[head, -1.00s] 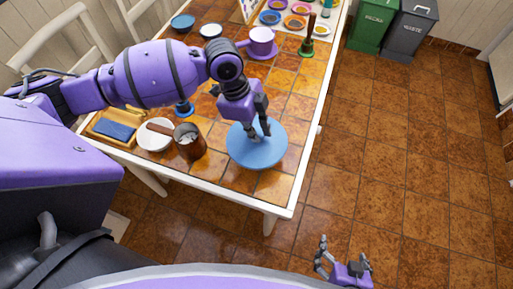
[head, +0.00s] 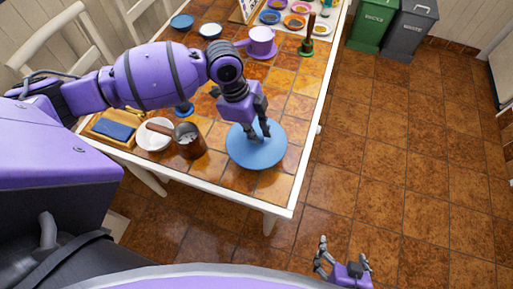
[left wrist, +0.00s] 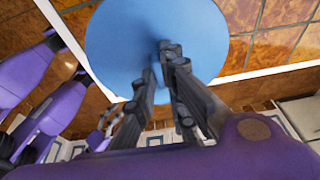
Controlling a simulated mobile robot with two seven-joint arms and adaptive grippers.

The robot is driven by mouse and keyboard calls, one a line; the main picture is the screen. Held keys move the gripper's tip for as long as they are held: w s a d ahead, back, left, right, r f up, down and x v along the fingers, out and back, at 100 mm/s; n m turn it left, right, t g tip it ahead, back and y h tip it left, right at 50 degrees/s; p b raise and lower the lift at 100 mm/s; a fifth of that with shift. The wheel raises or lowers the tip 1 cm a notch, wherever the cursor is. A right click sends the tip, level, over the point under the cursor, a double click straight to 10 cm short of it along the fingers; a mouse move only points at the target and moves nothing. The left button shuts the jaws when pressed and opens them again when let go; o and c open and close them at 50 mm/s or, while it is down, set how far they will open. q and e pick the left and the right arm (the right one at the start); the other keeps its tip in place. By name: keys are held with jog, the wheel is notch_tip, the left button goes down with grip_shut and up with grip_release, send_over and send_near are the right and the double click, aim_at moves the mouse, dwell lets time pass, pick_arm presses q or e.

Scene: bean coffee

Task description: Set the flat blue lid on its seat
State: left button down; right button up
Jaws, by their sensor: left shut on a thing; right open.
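The flat blue lid (head: 257,153) is a wide round disc near the front right corner of the tiled table. My left gripper (head: 257,136) reaches down at its middle and is shut on it; the fingers hide the part they grip. In the left wrist view the blue lid (left wrist: 150,30) fills the upper middle, with the left fingertips (left wrist: 160,62) closed at its centre. I cannot tell whether the lid touches the table or hangs just above it. My right gripper (head: 340,255) is open and empty, low over the floor at the bottom. I cannot make out the lid's seat.
Bins (head: 375,22) stand beyond the table.

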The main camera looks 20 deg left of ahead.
jog(key=shift+w+r, duration=0.15)
jog(key=shift+w, duration=0.05)
dwell(0.3)
jog(key=shift+w+r, duration=0.2)
jog(key=shift+w, duration=0.2)
pick_arm(q)
jog(key=shift+f, duration=0.1)
pick_arm(e)
jog(key=shift+s+f, duration=0.1)
jog(key=shift+s, duration=0.35)
pick_arm(q)
jog(key=shift+s, duration=0.1)
jog(key=c, duration=1.8)
grip_release()
jog(key=shift+o, duration=0.3)
pick_arm(e)
jog(key=shift+w+a, duration=0.1)
jog(key=shift+w, duration=0.4)
